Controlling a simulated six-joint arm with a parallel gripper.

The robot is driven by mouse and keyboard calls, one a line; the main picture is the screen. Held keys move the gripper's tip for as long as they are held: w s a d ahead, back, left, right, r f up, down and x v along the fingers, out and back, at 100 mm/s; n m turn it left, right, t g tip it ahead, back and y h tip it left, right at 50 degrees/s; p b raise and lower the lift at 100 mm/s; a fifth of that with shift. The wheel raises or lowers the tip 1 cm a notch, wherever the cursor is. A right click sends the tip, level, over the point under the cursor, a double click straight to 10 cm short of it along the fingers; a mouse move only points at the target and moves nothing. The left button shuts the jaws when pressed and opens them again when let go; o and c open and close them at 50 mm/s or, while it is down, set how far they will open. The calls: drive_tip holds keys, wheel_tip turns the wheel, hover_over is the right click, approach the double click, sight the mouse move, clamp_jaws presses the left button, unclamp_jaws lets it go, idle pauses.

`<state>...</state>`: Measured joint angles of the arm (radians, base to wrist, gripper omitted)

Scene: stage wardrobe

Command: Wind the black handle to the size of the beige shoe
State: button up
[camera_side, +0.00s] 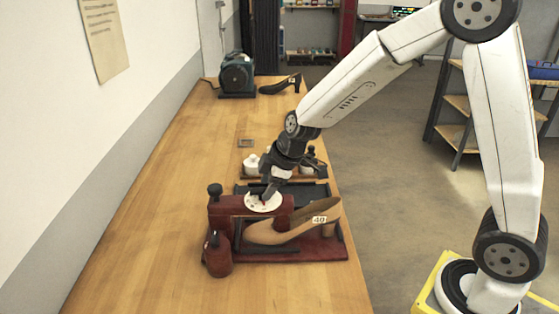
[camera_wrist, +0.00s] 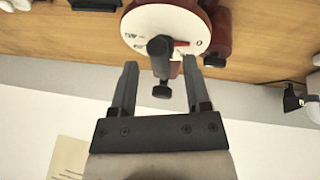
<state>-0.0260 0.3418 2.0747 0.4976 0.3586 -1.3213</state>
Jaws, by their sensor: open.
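The beige shoe (camera_side: 290,229) with a tag reading 40 lies on the front of a dark red device (camera_side: 228,206) on the table. The device carries a white dial (camera_side: 252,205), which also shows in the wrist view (camera_wrist: 140,22) with a red pointer near the 0 mark. The black handle (camera_wrist: 161,72) stands out from the dial; in the side view my gripper covers it. My gripper (camera_wrist: 160,64) is open, one finger on each side of the handle, with gaps between. It also shows in the side view (camera_side: 268,190), at the dial.
A red piece with a black knob (camera_side: 216,262) stands at the device's front left. Behind the device is a rack (camera_side: 318,178) with white and black items. Farther back are a dark green machine (camera_side: 237,76) and a tagged black shoe (camera_side: 280,87). The left tabletop is clear.

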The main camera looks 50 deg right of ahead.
drive_tip(key=shift+w+f, duration=0.1)
drive_tip(key=shift+f, duration=0.05)
clamp_jaws()
